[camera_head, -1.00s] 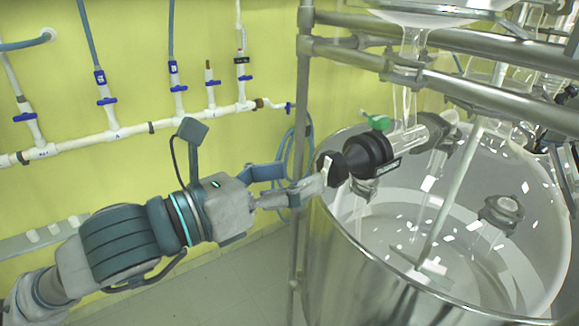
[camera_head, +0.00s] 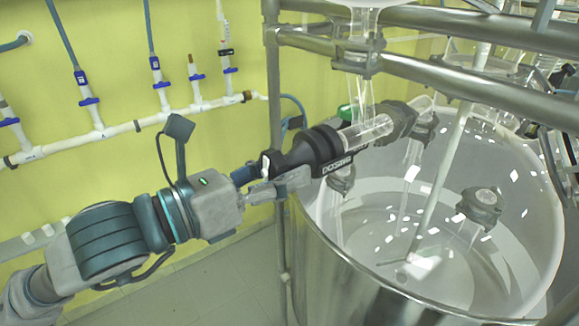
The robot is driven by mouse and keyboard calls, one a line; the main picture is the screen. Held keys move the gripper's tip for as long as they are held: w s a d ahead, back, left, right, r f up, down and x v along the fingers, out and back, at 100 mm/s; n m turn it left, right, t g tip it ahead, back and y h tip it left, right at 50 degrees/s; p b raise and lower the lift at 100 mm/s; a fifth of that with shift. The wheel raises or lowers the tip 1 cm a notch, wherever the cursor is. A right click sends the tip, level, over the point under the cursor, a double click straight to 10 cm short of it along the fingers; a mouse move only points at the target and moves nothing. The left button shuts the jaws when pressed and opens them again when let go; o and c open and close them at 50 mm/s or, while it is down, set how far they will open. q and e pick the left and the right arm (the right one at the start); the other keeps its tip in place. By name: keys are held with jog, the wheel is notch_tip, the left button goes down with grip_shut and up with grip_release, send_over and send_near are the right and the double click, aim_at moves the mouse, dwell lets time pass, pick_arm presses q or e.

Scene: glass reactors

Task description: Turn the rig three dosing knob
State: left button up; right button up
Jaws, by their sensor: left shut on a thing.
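The black dosing knob (camera_head: 318,148) sits on the near end of a horizontal clear glass tube (camera_head: 368,132). A label reading "DOSING" shows on the side of its collar. My left gripper (camera_head: 284,172) comes in from the left and is shut on the knob's near end. One finger lies along the front side of the knob; the other is mostly hidden behind it. A green part (camera_head: 345,112) shows just behind the collar, partly covered. My right gripper is not in view.
A large steel-walled vessel (camera_head: 330,270) stands open under the tube. Metal frame rails (camera_head: 450,82) run above, and an upright post (camera_head: 272,90) stands close to my left gripper. White pipes with blue valves (camera_head: 98,132) line the yellow wall.

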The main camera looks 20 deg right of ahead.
pick_arm(q)
jog(key=shift+a+r, duration=0.25)
jog(key=shift+r, duration=0.05)
